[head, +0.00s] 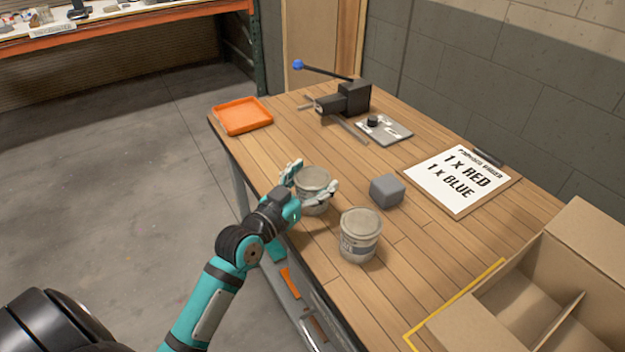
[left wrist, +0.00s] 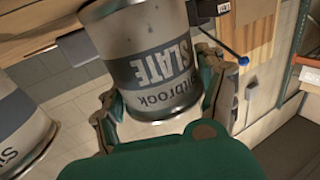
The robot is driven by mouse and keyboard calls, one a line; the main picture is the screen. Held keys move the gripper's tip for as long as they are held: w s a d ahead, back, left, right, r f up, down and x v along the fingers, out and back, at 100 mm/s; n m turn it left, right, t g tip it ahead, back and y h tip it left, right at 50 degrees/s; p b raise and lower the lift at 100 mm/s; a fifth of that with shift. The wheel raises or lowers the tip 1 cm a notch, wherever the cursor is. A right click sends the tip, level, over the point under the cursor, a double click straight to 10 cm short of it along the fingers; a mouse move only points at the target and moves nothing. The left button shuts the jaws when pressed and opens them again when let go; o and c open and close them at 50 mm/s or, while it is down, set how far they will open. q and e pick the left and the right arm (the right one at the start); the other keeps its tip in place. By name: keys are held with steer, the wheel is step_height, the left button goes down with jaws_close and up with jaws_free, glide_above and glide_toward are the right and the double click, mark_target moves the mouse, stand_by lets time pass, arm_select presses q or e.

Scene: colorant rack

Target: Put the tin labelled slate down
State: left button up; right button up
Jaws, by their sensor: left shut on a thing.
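The slate tin (head: 314,188) is a grey metal tin with a pale lid, at the table's left edge in the head view. My left gripper (head: 309,183) is shut around its sides. In the left wrist view the tin (left wrist: 150,60) shows the word SLATE upside down between the fingers (left wrist: 165,115). I cannot tell whether its base touches the table. A second similar tin (head: 360,236) stands upright on the table (head: 410,245), nearer and to the right, apart from the gripper. It also shows at the left of the left wrist view (left wrist: 22,130), its label partly cut off.
A grey block (head: 387,191) sits right of the held tin. An orange tray (head: 242,116), a black press (head: 345,99) and a flat plate (head: 384,130) lie farther back. A clipboard (head: 461,181) and a divided cardboard box (head: 540,290) are at the right. Bare table lies between them.

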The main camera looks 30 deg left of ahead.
steer(key=shift+s, duration=0.25)
arm_select(q)
steer(key=shift+f, duration=0.15)
steer(key=o, duration=1.3)
arm_select(e)
steer(key=shift+f, duration=0.1)
arm_select(q)
steer(key=s+a+b, duration=0.1)
steer(key=s, duration=1.1)
steer(key=shift+a+r+b, duration=0.2)
steer(key=shift+a+b, duration=0.1)
arm_select(e)
steer(key=shift+f, duration=0.7)
arm_select(q)
steer(key=shift+w, duration=0.1)
